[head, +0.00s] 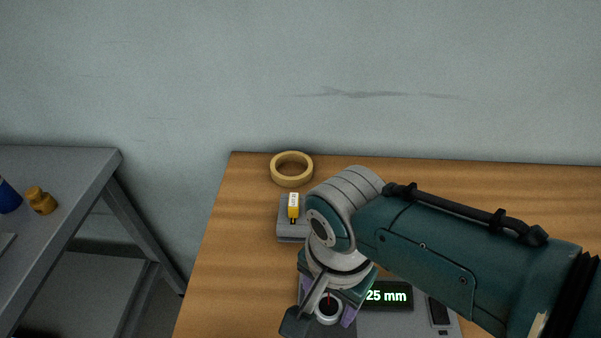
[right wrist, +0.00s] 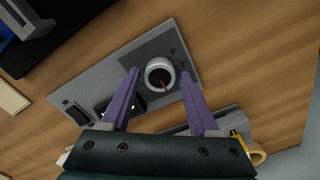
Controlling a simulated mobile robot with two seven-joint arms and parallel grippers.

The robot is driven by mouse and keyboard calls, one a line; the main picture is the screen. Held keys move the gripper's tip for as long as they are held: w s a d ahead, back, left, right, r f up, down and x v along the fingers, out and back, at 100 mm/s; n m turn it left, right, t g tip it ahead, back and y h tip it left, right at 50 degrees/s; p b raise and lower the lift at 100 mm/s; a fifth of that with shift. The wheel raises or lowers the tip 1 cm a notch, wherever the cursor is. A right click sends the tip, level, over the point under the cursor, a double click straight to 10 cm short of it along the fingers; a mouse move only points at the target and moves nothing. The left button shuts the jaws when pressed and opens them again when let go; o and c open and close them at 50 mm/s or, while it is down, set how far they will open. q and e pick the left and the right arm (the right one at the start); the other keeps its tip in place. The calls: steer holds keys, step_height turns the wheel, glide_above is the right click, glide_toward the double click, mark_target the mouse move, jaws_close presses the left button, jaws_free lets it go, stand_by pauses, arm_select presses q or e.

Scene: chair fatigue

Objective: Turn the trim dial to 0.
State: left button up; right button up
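The trim dial (right wrist: 156,72) is a pale round knob with a red pointer line, on a dark patch of a grey panel (right wrist: 182,29). It also shows in the head view (head: 328,311), where the pointer points up, away from me. A display (head: 387,296) beside it shows "25 mm" in the head view; my wrist may hide part of it. My right gripper (right wrist: 160,73) has its two purple fingers on either side of the dial, with a visible gap at each side. It is open. My left gripper is in neither view.
A black switch (head: 439,311) sits on the panel right of the display. Behind my wrist are a grey box (head: 287,229) with a yellow piece (head: 293,206) and a tan ring (head: 291,167). A grey table (head: 75,165) stands at left, beyond a gap.

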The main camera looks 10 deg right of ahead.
mark_target(328, 306)
steer(key=shift+o, duration=1.1)
step_height(328, 306, up, 10)
steer(key=p, duration=0.5)
steer(key=shift+p, duration=0.3)
steer(key=shift+s, duration=0.1)
